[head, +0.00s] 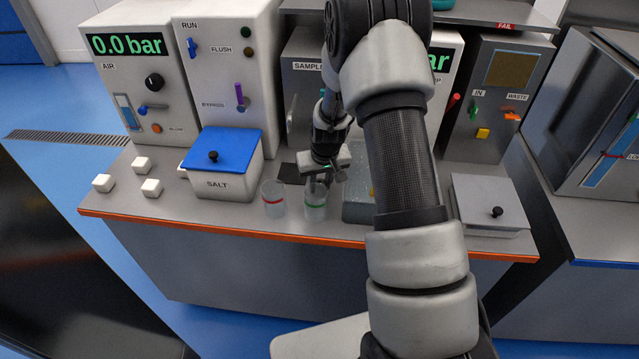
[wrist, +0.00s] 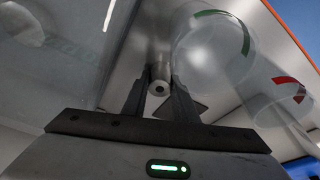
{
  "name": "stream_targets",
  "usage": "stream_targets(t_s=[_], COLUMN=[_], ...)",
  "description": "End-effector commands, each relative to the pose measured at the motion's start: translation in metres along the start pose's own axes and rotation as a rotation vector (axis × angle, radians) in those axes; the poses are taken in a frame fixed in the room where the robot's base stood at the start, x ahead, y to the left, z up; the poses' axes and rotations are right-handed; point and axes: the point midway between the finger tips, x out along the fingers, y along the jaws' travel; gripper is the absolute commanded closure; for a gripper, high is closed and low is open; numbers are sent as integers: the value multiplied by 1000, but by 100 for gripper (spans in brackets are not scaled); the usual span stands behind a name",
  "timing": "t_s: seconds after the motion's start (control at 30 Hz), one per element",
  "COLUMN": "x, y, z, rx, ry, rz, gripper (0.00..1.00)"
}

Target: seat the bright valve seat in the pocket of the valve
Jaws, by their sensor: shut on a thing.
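My gripper (head: 325,178) is low over the bench, just behind the clear cup with the green band. In the wrist view its two dark fingers (wrist: 158,82) are shut on a small pale, bright cylinder with a dark hole in its end, which I take for the valve seat (wrist: 158,89). In the head view the seat is too small and covered to make out. No pocket is clearly visible.
A green-banded clear cup (head: 315,207) and a red-banded cup (head: 273,205) stand close by the gripper. A blue-lidded salt box (head: 222,185) and several white cubes (head: 151,188) are left. A grey lidded box (head: 489,218) is right. Panels line the back.

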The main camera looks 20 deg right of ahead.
Motion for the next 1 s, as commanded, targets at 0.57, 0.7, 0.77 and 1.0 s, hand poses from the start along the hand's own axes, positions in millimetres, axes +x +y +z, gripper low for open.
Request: stream_targets(t_s=[0.57,0.7,0.77,1.0], x=[2,-1,-5,-48], y=[0,0,0,0], z=[0,-1,-2,-3], rx=[0,0,0,0], ry=[1,1,2,5], rz=[0,0,0,0], gripper=[55,55,55,55])
